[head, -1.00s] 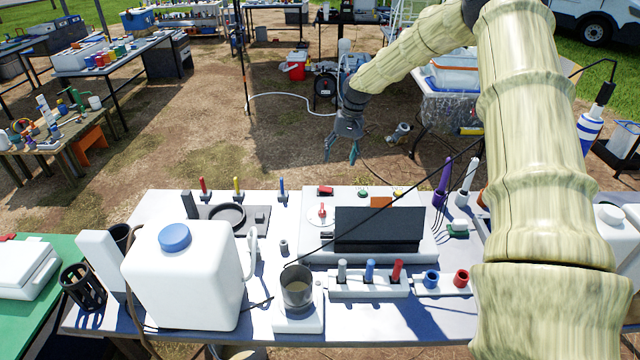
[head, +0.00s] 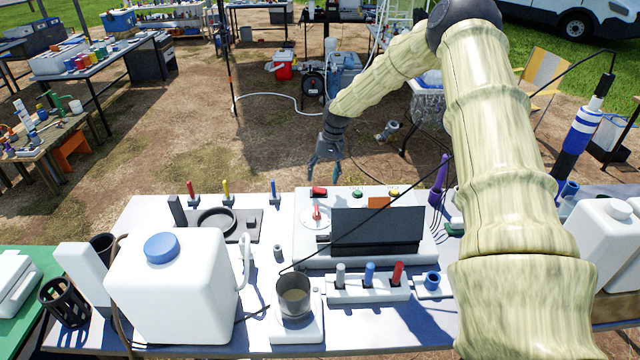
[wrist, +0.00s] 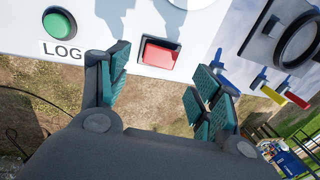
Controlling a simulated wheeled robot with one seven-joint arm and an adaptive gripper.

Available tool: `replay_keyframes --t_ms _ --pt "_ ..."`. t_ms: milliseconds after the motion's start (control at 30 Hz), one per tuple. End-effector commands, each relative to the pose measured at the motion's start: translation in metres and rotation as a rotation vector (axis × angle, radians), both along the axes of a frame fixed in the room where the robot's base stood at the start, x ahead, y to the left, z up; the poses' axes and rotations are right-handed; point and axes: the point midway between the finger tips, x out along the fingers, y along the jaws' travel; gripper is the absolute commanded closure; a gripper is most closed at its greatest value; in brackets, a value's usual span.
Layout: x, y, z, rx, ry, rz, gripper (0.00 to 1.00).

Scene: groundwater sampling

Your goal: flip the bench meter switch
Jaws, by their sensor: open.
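The bench meter (head: 424,243) is a pale box with a dark raised screen, on the white table. Its red rocker switch (head: 319,191) sits on the far edge of the panel. In the wrist view the red switch (wrist: 158,54) shows in a dark-edged frame, with a green button (wrist: 59,23) marked LOG to its left. My gripper (head: 324,177) hangs just beyond the meter's far edge. In the wrist view my gripper (wrist: 162,72) is open and empty, and the switch appears between its teal fingers. I see no contact with the switch.
A red-handled dial (head: 316,213) is on the meter's near left. Red, yellow and blue valve handles (head: 226,188) stand at the table's far left. A white jug (head: 165,290) and a metal cup (head: 294,297) stand nearer.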

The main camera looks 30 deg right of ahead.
Motion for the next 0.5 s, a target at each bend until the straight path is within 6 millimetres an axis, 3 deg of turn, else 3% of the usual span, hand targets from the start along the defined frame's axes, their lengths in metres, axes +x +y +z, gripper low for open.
replay_keyframes --t_ms 500 --pt "0.005 0.008 -0.046 0.000 0.000 -0.001 0.36"
